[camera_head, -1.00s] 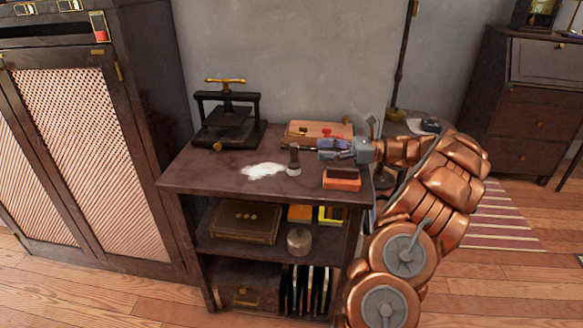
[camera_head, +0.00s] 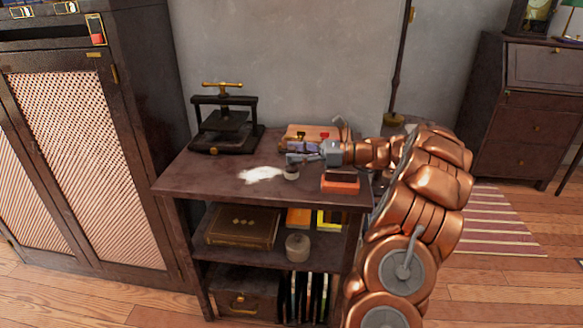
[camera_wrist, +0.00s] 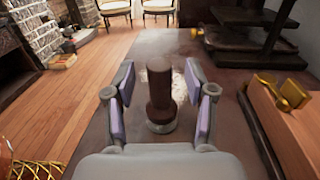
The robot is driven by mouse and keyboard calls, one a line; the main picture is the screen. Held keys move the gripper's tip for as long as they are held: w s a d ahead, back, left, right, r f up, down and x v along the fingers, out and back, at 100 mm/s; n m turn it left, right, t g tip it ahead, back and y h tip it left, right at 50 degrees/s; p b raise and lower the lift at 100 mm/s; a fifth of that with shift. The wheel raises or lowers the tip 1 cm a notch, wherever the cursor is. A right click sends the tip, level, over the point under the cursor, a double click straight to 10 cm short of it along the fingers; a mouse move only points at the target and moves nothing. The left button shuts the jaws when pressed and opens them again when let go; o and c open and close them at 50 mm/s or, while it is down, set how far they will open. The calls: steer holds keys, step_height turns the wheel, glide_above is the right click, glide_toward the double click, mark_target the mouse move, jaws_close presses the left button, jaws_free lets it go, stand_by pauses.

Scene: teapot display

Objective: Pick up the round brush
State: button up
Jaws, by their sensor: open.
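The round brush (camera_wrist: 160,92) stands upright on the tabletop in the wrist view, with a dark brown handle and a pale ring at its base. My gripper (camera_wrist: 160,88) is open, with one purple-padded finger on each side of the handle and a gap visible on both sides. In the head view, my gripper (camera_head: 293,158) reaches in from the right at the brush, whose pale lower part (camera_head: 291,173) shows beneath the fingers. The handle is mostly hidden there.
White powder (camera_head: 261,174) lies left of the brush on the table (camera_head: 200,178). A black press (camera_head: 226,125) stands at the back left. A red-orange block brush (camera_head: 340,184) lies at the front right, and a wooden box (camera_head: 305,132) lies behind my gripper.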

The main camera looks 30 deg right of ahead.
steer(key=shift+c, duration=0.4)
jaws_close()
